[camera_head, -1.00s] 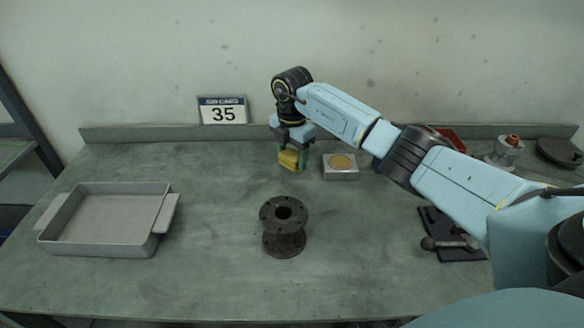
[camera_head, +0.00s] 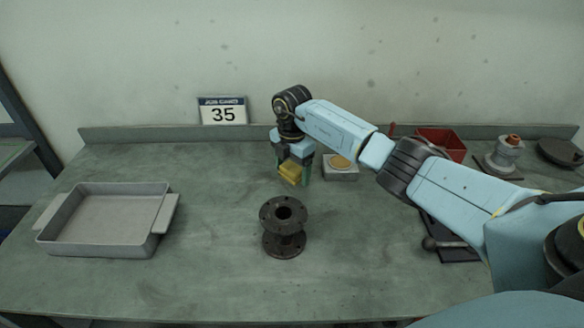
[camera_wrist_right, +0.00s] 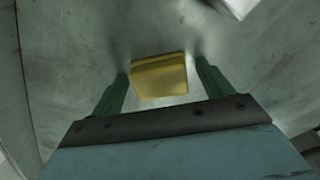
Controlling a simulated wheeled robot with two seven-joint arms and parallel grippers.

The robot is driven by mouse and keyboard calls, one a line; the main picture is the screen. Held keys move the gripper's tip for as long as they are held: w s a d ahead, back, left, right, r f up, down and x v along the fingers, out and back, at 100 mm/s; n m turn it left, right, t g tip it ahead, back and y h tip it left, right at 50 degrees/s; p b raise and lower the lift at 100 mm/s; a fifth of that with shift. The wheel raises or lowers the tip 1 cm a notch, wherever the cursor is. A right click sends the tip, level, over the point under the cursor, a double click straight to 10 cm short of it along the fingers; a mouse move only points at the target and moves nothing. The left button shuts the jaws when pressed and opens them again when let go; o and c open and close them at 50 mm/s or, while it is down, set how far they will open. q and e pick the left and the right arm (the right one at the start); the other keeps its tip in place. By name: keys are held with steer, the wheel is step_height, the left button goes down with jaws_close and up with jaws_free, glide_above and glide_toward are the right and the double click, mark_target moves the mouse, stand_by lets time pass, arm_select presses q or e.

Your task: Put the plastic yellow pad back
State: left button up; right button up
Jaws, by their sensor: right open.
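The yellow pad (camera_head: 290,173) is a small yellow block near the middle of the bench, at my right gripper (camera_head: 293,178). In the right wrist view the pad (camera_wrist_right: 159,76) lies between the two green fingers of my right gripper (camera_wrist_right: 162,82), with a gap on each side. The gripper is open and points down. I cannot tell whether the pad rests on the bench. A small silver block with a round yellow top (camera_head: 340,167) stands just right of the gripper. My left gripper is not in view.
A dark flanged spool (camera_head: 284,243) stands in front of the gripper. A grey tray (camera_head: 165,215) is at the left. A red bin (camera_head: 441,141), a grey fitting (camera_head: 503,158) and a dark disc (camera_head: 559,152) are at the back right. The bench between tray and spool is clear.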

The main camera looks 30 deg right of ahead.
mark_target(292, 167)
step_height(292, 167, up, 12)
steer(key=shift+r+p, duration=0.15)
steer(key=shift+p, duration=0.3)
stand_by(0.4)
